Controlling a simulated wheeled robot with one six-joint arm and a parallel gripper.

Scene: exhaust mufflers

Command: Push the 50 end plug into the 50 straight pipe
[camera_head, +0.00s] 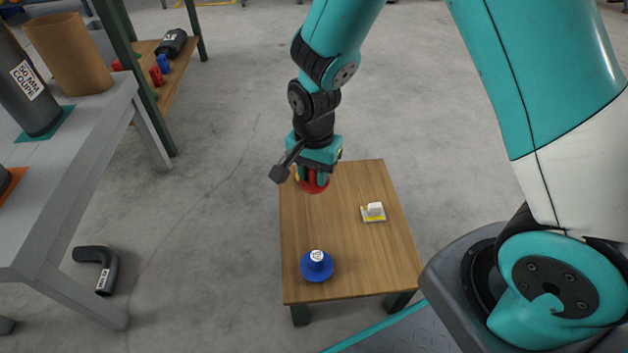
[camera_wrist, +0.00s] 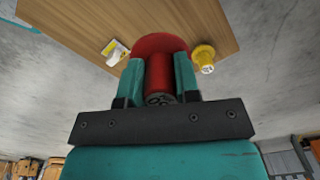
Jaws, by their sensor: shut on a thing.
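My gripper (camera_head: 314,172) is shut on a red plug (camera_head: 315,186) with a round flange, over the far end of the small wooden table (camera_head: 345,255). In the wrist view the red plug (camera_wrist: 159,72) is between the two teal fingers (camera_wrist: 158,78), its flange beyond the fingertips. I cannot read a size on it. A dark pipe (camera_head: 22,85) stands upright on the grey table at left; its white label seems to read 50 MM. A blue plug (camera_head: 317,266) with a white label stands at the wooden table's near end. A yellow plug (camera_wrist: 206,58) stands near the red one.
A small white and yellow item (camera_head: 373,212) lies on the wooden table. A brown cylinder (camera_head: 70,55) stands on the grey table (camera_head: 75,165). A black elbow pipe (camera_head: 105,265) lies on the floor. A wooden shelf (camera_head: 148,60) at back left holds small parts.

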